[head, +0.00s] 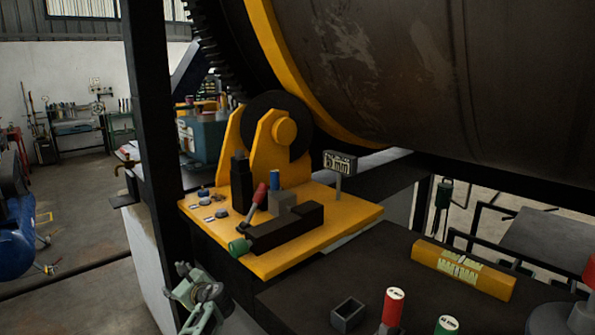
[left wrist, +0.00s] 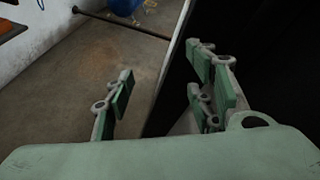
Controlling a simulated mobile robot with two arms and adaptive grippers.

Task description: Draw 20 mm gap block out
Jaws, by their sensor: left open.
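A grey block with a blue cylindrical handle (head: 275,180) stands on the yellow plate (head: 345,222), against a black L-shaped bracket (head: 290,230) below the drum's roller. No size mark is legible on it, so I cannot tell whether it is the 20 mm gap block. A small sign (head: 340,162) beside it ends in "5 mm". A red handle and a green knob (head: 240,247) are at the bracket's left end. My left gripper (head: 196,290) is open and empty, below and left of the plate. Its spread fingers also show in the left wrist view (left wrist: 162,95).
A black post (head: 155,130) rises left of the plate. The large drum (head: 400,70) hangs above.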

